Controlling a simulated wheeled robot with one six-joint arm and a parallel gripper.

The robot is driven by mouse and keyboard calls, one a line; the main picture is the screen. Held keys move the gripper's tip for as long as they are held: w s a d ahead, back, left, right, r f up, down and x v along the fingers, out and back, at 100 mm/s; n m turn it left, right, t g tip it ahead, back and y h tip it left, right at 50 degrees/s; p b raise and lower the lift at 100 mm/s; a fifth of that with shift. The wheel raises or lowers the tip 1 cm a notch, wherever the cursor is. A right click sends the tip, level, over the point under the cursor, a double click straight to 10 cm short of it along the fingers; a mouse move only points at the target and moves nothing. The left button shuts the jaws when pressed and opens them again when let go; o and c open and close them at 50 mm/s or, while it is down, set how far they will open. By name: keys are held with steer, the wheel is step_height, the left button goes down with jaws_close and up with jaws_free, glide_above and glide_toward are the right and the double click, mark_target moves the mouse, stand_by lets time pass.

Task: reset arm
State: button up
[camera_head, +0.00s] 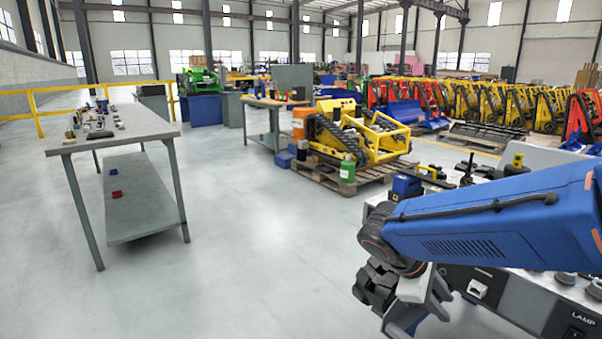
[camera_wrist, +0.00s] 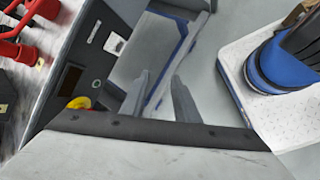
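My arm's blue link reaches in from the right edge of the head view and bends down at a dark joint. The arm's end hangs beside the front panel of a workbench (camera_head: 510,297) at the lower right. In the wrist view, the two grey fingers of my gripper (camera_wrist: 159,88) stand apart with a gap between them. Nothing shows between the fingers, so the gripper is open and empty.
The bench panel (camera_wrist: 97,50) with sockets and a yellow knob (camera_wrist: 79,103) is close on the left in the wrist view. A grey table (camera_head: 128,124) with small items stands at left. A yellow tracked carrier (camera_head: 375,138) sits on a pallet. The middle floor is clear.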

steer(key=s+a+r+m+t+y, duration=0.1)
steer(key=s+a+m+t+y, duration=0.1)
steer(key=s+m+t+y, duration=0.2)
steer(key=shift+s+r+m+y, duration=0.15)
steer(key=shift+s+m+y, duration=1.65)
steer(key=shift+s+m, duration=2.05)
steer(key=shift+s+n, duration=0.4)
steer(key=shift+n, duration=0.05)
